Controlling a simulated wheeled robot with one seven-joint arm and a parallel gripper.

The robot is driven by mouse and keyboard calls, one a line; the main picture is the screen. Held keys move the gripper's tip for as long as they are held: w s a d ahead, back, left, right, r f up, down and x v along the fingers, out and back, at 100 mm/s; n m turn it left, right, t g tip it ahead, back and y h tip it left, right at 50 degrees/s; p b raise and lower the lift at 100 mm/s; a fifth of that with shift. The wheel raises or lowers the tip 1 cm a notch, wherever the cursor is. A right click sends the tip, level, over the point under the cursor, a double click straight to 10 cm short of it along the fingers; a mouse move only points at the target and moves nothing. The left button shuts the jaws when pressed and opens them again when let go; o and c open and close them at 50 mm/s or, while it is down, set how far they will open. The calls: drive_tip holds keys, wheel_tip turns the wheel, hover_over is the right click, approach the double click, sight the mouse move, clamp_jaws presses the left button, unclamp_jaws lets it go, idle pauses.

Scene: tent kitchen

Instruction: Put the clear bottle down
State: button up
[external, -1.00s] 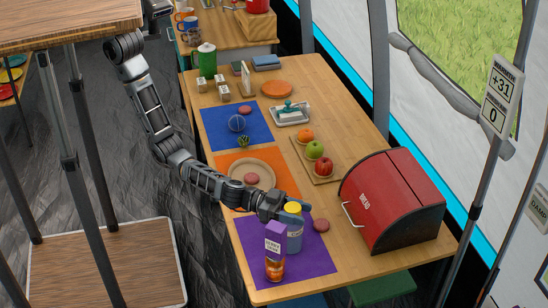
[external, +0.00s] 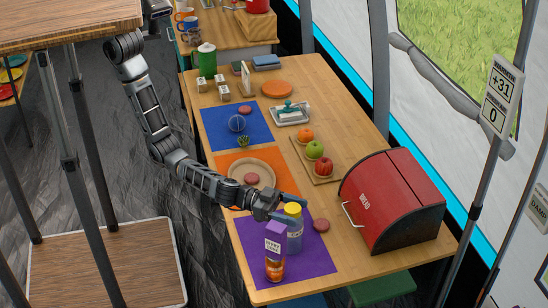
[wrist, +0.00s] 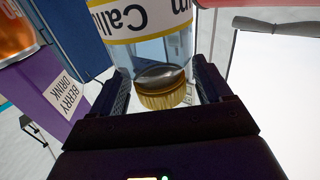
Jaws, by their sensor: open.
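The clear bottle (external: 295,238) has a yellow cap and a white label with a yellow edge. It appears to stand upright on the purple mat (external: 318,258) at the near end of the table. My gripper (external: 292,208) is open, with a finger on either side of the bottle's upper part. In the wrist view the clear bottle (wrist: 152,52) sits between my spread fingers (wrist: 160,78), its cap towards the palm. Gaps show beside the cap; whether a finger touches the bottle higher up I cannot tell.
A purple berry drink carton (external: 275,238) and an orange can (external: 275,268) stand close left of the bottle. A brown-red patty (external: 321,225) lies to its right. The red bread box (external: 395,205) is further right.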

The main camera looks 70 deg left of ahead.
drive_tip(key=v, duration=1)
drive_tip(key=shift+b, duration=0.3)
drive_tip(key=shift+s, duration=0.1)
